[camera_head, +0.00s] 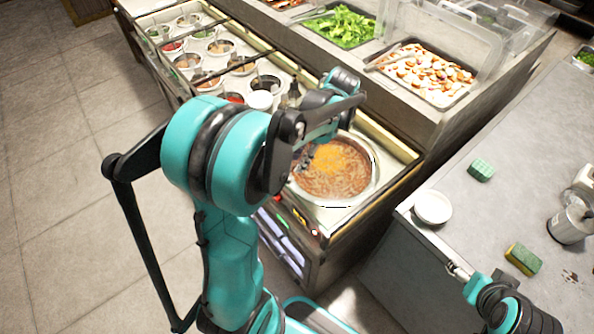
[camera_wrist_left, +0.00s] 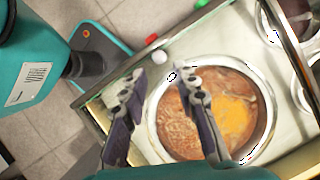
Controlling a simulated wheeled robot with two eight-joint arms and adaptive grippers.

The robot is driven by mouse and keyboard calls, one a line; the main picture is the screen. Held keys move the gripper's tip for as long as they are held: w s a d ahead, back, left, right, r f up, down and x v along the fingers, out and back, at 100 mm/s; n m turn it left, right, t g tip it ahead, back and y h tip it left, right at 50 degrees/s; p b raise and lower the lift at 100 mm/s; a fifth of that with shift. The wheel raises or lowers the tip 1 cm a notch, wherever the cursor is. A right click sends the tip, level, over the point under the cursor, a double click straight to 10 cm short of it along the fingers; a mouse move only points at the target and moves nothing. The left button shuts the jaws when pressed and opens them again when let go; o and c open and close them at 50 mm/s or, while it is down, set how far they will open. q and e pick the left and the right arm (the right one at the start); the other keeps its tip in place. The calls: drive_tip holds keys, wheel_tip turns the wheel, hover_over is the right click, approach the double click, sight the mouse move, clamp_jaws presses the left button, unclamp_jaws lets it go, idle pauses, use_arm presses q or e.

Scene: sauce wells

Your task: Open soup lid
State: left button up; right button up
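The soup pot (camera_head: 376,180) is a round metal well set in the counter. Reddish-brown soup with an orange patch shows inside it. It also shows in the left wrist view (camera_wrist_left: 268,130). I cannot tell a separate lid; a clear one over the soup cannot be ruled out. My left gripper (camera_head: 308,158) is over the pot's left side, partly hidden by its own arm. In the left wrist view, its two fingers (camera_wrist_left: 162,78) are spread with nothing between them, one overlapping the soup. My right gripper (camera_head: 457,270) is low at the right, by the grey counter; its fingers are unclear.
Several sauce wells (camera_head: 215,48) lie behind the pot. Trays of greens (camera_head: 343,27) and chopped food (camera_head: 428,72) are at the back. A white bowl (camera_head: 433,207), a green sponge (camera_head: 481,170), a yellow-green sponge (camera_head: 523,259) and a metal container (camera_head: 570,224) stand on the right counter.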

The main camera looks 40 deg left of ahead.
sight(289, 177)
use_arm(q)
drive_tip(key=b+x, duration=0.2)
drive_tip(key=x, duration=0.5)
drive_tip(key=shift+s+f+b, duration=0.1)
drive_tip(key=shift+f+b, duration=0.1)
drive_tip(key=shift+b, duration=0.1)
clamp_jaws()
